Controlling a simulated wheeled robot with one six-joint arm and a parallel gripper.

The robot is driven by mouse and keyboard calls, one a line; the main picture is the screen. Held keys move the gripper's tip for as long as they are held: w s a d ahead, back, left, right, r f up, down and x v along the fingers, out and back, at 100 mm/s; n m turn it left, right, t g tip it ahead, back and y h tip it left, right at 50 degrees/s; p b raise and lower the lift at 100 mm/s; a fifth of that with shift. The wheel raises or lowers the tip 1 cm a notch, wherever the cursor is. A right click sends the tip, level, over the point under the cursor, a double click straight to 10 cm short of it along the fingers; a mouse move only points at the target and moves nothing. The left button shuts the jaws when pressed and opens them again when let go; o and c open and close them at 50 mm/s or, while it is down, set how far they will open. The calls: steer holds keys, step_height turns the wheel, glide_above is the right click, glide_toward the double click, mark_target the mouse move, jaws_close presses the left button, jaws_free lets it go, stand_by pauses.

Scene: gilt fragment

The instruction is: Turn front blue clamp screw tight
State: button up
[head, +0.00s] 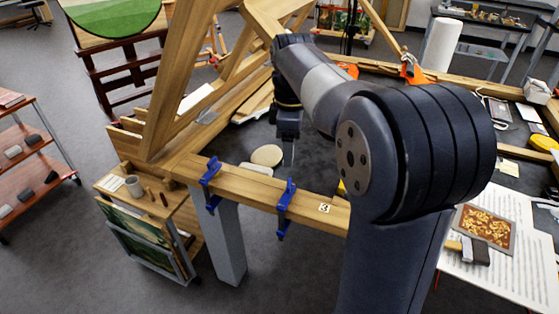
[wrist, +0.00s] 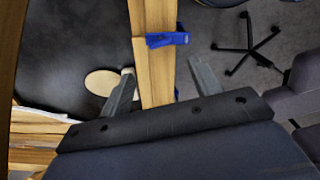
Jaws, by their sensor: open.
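Two blue clamps grip the front wooden beam (head: 250,186) in the head view. The left clamp (head: 210,171) is near the beam's left corner and the right clamp (head: 285,207) is farther along, each with a part hanging below the beam. My gripper (head: 289,160) points down just above and behind the right clamp. In the wrist view my gripper (wrist: 162,68) is open and empty, its fingers on either side of the beam (wrist: 154,85). One blue clamp (wrist: 168,39) lies beyond the fingertips, apart from them. Its screw is not clearly made out.
A slanted wooden frame (head: 165,85) rises at the left of the beam. A round pale disc (head: 267,156) lies behind the beam. A small cabinet with a cup (head: 133,186) stands at the lower left. A white-covered table (head: 500,262) is at the right.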

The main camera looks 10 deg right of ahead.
mark_target(289, 183)
step_height(289, 183, down, 10)
steer(key=shift+f+b, duration=0.25)
steer(key=shift+b, duration=0.05)
steer(key=shift+s, duration=0.1)
steer(key=c, duration=1)
